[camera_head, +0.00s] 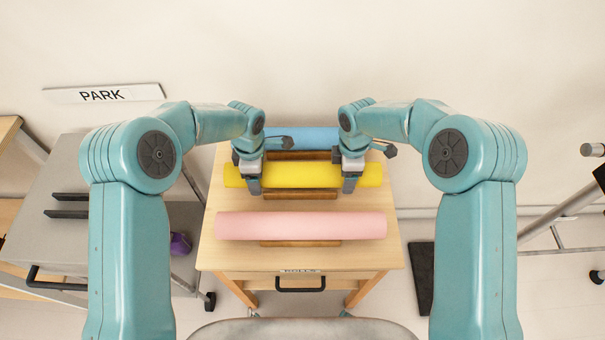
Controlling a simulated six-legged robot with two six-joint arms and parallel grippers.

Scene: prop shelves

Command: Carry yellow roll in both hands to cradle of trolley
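A yellow roll (300,175) lies crosswise on the wooden stand (225,256), between a blue roll behind and a pink roll in front. My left gripper (252,181) reaches down at the yellow roll's left part, and my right gripper (350,181) at its right part. The fingers come down over the roll at both places; whether they are closed on it cannot be told. A grey trolley (95,180) stands at the left, with two dark upright bars (68,205) on its top that look like a cradle.
The blue roll (302,138) and pink roll (300,225) rest on wooden supports. A PARK sign (104,94) is on the back wall. A purple object (180,244) sits beside the trolley. Metal-framed equipment (560,215) stands at the right. A dark mat (421,275) is on the floor.

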